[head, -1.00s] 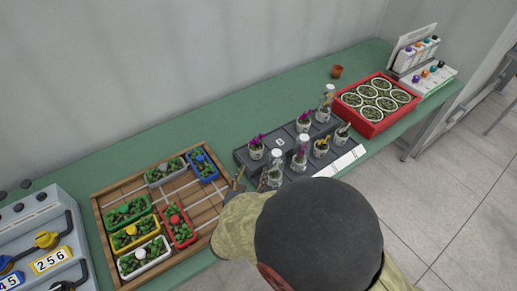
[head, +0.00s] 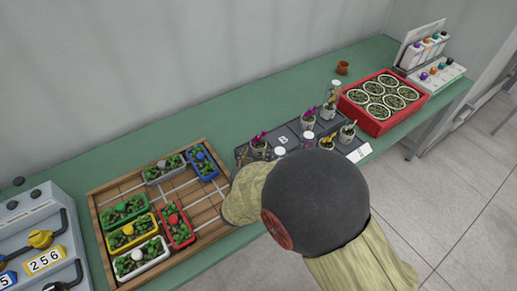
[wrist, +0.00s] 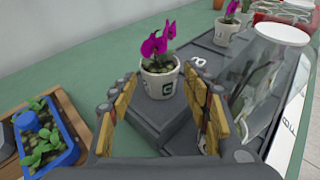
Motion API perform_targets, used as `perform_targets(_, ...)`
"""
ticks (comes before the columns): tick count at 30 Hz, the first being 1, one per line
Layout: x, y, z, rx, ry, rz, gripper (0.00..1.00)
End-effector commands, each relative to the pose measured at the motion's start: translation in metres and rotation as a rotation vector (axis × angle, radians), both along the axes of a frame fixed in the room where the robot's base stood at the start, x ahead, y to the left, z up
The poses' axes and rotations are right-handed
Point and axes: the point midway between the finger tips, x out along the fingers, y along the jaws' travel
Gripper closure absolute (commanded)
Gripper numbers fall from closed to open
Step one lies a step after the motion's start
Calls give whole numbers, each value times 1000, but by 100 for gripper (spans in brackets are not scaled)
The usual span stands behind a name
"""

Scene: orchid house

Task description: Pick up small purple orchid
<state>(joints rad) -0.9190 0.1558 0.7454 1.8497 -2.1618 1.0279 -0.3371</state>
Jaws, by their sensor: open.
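A purple orchid (wrist: 156,44) with dark magenta blooms stands upright in a small pale pot (wrist: 160,78) in the wrist view. The pot bears a dark mark and sits on the near-left end of the dark grey tray. In the head view the same orchid (head: 259,139) shows at the tray's left end. My gripper (wrist: 160,86) is open and empty, its yellow-padded fingers to the left and right of the pot in the picture. Whether they reach around it is not clear. In the head view my arm hides the gripper. Another purple-flowered pot (wrist: 227,25) stands farther back.
A clear glass jar (wrist: 265,75) stands close to the right finger. A blue planter (wrist: 45,140) in the wooden tray (head: 106,197) lies left. Several other pots and jars stand on the dark tray (head: 288,138). A red crate (head: 400,120) is farther right.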

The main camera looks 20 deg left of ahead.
Motion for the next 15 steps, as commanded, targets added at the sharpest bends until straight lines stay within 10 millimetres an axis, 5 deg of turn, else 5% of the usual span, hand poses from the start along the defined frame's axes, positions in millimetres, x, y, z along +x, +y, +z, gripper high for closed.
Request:
perform_targets(6,29,2,-10,-2,1,-2,52)
perform_targets(15,32,3,-9,-1,-1,0,55)
